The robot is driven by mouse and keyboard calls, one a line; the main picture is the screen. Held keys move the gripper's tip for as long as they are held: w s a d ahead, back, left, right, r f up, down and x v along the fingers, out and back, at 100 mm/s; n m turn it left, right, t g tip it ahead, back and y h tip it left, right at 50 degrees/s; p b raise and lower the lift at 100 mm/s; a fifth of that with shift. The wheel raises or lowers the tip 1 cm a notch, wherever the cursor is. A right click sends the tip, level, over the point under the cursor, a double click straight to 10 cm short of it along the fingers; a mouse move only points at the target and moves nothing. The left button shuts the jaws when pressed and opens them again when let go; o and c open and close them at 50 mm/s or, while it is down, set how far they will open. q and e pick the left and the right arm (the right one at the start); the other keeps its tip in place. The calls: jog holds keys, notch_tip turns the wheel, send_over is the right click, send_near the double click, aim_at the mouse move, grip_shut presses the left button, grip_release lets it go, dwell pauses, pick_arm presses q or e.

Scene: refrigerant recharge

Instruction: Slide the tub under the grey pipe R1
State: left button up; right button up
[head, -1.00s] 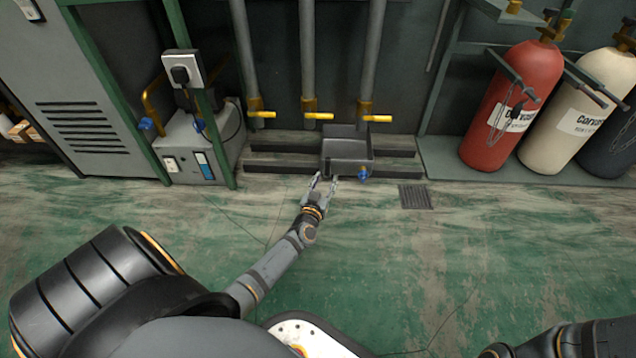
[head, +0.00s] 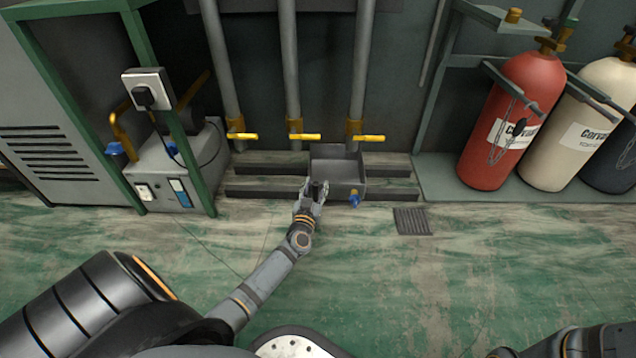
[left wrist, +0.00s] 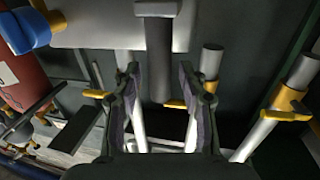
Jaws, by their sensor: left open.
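The grey open tub (head: 338,172) sits on dark rails at the wall, below the middle and right pipes. A blue tap (head: 354,198) is at its front right; it also shows in the left wrist view (left wrist: 32,27). My left gripper (head: 313,184) is open at the tub's front left edge. In the left wrist view, the dark handle (left wrist: 160,50) of the tub lies between the open fingers; I cannot tell whether they touch it. Three grey pipes with yellow valves come down the wall: left (head: 217,70), middle (head: 290,70), right (head: 362,70). No R1 label is readable. My right gripper is not visible.
A grey box (head: 172,175) with a green frame stands at the left. A red cylinder (head: 503,125) and a cream cylinder (head: 575,130) stand on a platform at the right. A floor grate (head: 411,221) lies right of the tub. The floor in front is clear.

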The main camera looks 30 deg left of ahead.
pick_arm(q)
jog(key=shift+r, duration=0.1)
jog(key=shift+c, duration=0.5)
grip_shut()
